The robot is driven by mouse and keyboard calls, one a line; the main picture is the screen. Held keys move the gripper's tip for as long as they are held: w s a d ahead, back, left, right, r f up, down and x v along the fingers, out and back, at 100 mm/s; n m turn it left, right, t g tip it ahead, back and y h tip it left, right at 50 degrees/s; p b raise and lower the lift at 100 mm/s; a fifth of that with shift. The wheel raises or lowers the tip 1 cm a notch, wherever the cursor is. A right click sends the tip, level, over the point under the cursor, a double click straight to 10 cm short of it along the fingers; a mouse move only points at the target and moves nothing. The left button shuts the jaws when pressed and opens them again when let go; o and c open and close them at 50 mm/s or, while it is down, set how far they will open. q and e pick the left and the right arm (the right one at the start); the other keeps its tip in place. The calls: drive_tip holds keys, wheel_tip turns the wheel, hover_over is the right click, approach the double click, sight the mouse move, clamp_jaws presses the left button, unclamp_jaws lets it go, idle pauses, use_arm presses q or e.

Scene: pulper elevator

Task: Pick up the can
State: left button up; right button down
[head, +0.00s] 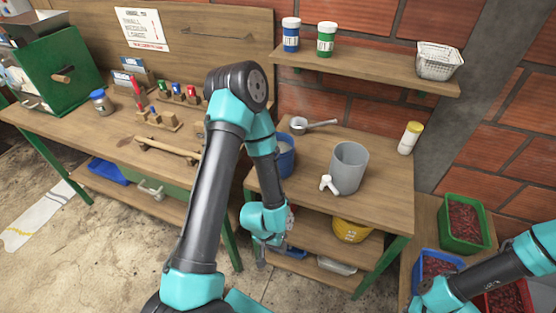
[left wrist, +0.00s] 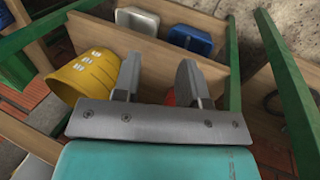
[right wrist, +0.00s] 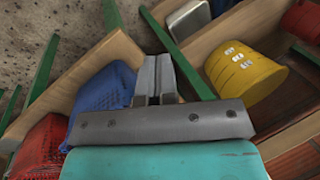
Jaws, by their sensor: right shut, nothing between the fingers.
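A yellow can-like container (head: 351,229) with white marks sits on the shelf below the right table; it also shows in the left wrist view (left wrist: 85,77) and right wrist view (right wrist: 246,73). A red container (right wrist: 303,22) is partly cut off in the right wrist view. Which one is the can, I cannot tell. My left gripper (left wrist: 157,66) is open and empty in front of the shelves, to the right of the yellow container in its wrist view. A bit of red shows behind its right finger. My right gripper (right wrist: 155,72) is shut and empty, near the crates.
A grey container with a white tap (head: 348,168) and a blue bucket (head: 284,158) stand on the right table (head: 385,195). A green crate (head: 463,222) and a blue crate (right wrist: 103,88) stand at the right. Green table legs (head: 380,268) flank the shelves.

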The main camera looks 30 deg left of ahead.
use_arm(q)
drive_tip(key=o, duration=1)
drive_tip(key=shift+w, duration=0.1)
